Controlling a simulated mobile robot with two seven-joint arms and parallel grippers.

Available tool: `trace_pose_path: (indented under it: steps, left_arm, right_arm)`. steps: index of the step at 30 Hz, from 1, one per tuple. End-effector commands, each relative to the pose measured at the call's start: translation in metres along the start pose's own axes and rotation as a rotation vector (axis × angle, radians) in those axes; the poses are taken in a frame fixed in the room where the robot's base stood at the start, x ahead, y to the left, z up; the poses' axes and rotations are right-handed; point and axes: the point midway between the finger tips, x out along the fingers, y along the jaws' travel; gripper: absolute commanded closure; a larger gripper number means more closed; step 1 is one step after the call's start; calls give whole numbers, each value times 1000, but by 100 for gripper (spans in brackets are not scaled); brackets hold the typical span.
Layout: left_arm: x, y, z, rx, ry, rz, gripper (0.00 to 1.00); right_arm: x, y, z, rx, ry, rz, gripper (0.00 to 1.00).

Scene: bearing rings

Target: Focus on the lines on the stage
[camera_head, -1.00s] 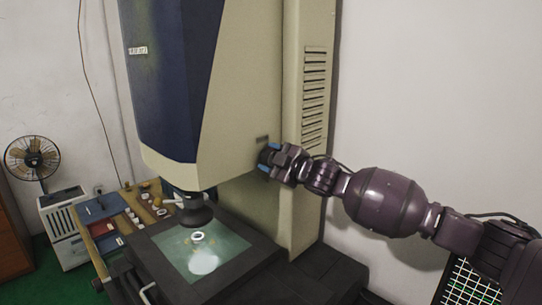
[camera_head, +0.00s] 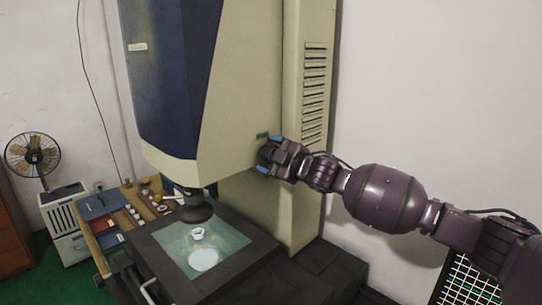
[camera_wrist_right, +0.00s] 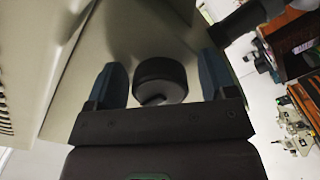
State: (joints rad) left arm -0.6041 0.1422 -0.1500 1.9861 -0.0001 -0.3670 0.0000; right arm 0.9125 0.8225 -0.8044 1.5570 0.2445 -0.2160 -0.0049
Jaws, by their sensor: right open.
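The measuring machine has a glass stage (camera_head: 228,243) in a dark frame, under a dark lens (camera_head: 195,209). A white ring (camera_head: 198,233) sits on the glass, with a bright light spot (camera_head: 203,259) in front of it. Any lines on the stage are too small to make out. My right gripper (camera_head: 262,157) is at the side of the machine's head. In the right wrist view its two blue fingers stand apart on either side of a round black knob (camera_wrist_right: 160,78), with gaps visible. My left gripper is not in view.
A wooden table (camera_head: 150,213) with small rings and a blue tray (camera_head: 97,206) stands behind left of the stage. A fan (camera_head: 33,154) stands on a white cabinet (camera_head: 62,212) at far left.

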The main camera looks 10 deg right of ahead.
Motion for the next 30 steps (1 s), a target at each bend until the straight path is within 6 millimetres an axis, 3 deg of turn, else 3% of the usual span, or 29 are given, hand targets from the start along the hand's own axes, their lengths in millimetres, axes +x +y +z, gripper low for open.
trace_pose_path:
  steps: [8,21,30]
  left_arm:
    - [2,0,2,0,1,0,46]
    - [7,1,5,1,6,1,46]
    - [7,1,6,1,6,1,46]
  right_arm:
    - [-23,-1,1,0,-1,0,22]
    - [-94,-1,1,-1,-1,-1,22]
    - [-108,0,0,0,0,0,22]
